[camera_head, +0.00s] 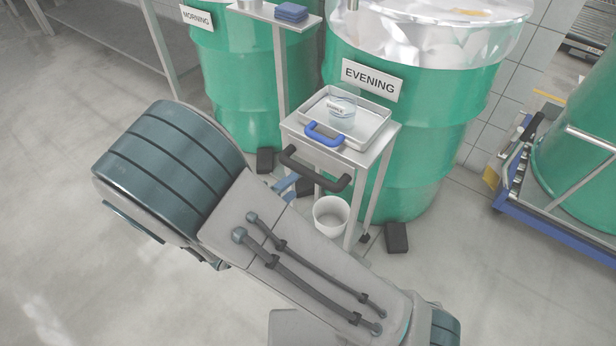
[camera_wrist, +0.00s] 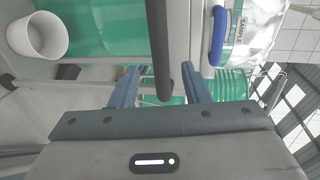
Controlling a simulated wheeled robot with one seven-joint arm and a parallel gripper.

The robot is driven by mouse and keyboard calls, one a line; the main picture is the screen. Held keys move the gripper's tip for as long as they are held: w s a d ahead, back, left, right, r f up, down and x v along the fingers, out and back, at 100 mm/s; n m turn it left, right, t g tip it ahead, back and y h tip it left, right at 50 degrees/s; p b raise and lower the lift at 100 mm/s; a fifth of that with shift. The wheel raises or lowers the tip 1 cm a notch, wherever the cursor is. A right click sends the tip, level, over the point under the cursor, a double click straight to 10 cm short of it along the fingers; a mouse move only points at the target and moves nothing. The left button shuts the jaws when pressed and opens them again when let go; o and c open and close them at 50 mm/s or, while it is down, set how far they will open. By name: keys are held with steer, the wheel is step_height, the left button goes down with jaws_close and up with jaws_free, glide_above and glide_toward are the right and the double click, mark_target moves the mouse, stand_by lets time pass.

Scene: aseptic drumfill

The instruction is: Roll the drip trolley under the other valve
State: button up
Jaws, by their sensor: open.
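The drip trolley (camera_head: 350,156) is a small grey stand in front of the green drum labelled EVENING (camera_head: 405,130). It has a black push handle (camera_head: 318,172) on its near side. A metal tray (camera_head: 372,112) with a blue handle and a labelled clear container sits on top. My gripper (camera_head: 292,187) is at the black handle, partly hidden by my arm. In the wrist view my gripper (camera_wrist: 160,75) is open, with the black handle (camera_wrist: 161,40) between its fingers; contact cannot be told. The green drum labelled MORNING (camera_head: 228,80) stands to the left. No valve shows clearly.
A white bucket (camera_head: 331,215) is low at the trolley; it also shows in the wrist view (camera_wrist: 38,36). A narrow stand (camera_head: 281,60) with folded blue cloths is between the drums. A blue-framed cart (camera_head: 555,215) stands right. The left floor is clear.

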mark_target(305, 176)
steer(key=shift+b+x, duration=1.2)
steer(key=shift+x, duration=2.85)
steer(key=shift+c, duration=0.3)
jaws_close()
